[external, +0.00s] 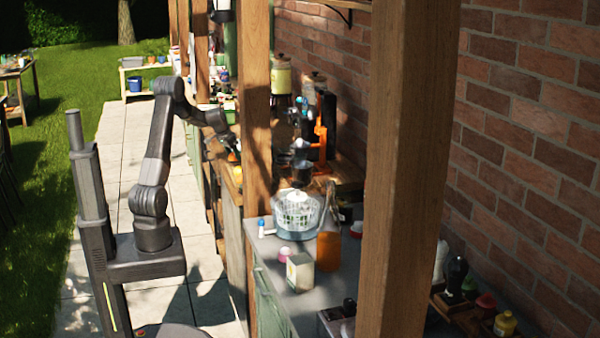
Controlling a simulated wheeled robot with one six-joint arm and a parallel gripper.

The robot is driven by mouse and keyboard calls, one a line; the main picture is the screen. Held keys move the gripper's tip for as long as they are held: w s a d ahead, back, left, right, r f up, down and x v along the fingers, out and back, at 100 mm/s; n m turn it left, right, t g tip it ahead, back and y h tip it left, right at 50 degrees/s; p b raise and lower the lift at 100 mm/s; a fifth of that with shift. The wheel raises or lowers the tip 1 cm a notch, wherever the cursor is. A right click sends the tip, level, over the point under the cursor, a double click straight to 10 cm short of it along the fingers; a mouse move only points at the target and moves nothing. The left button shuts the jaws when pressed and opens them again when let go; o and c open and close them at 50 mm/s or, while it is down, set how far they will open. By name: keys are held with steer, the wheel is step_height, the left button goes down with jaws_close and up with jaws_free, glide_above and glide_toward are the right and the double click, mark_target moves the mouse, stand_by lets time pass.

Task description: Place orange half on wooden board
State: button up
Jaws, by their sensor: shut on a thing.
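My gripper (231,146) is at the end of my arm, over the far part of the counter, just left of a wooden post. It is shut on a small orange piece, which looks like the orange half (233,157). The post and the small size hide its exact shape.
Wooden posts (257,110) stand between the camera and the counter. An orange hand press (320,140) stands beyond. A salad spinner (297,213), an amber bottle (329,240) and a carton (300,271) stand on the near grey counter (284,297). A brick wall (530,120) closes the right side.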

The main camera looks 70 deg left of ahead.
mark_target(231, 155)
steer(key=shift+f, duration=1.65)
steer(key=shift+f, duration=0.2)
steer(key=o, duration=1)
steer(key=shift+r, duration=0.1)
steer(key=shift+s+r, duration=0.15)
steer(key=shift+r, duration=0.35)
steer(key=b+v, duration=0.1)
steer(key=v, duration=1)
steer(key=shift+r, duration=0.15)
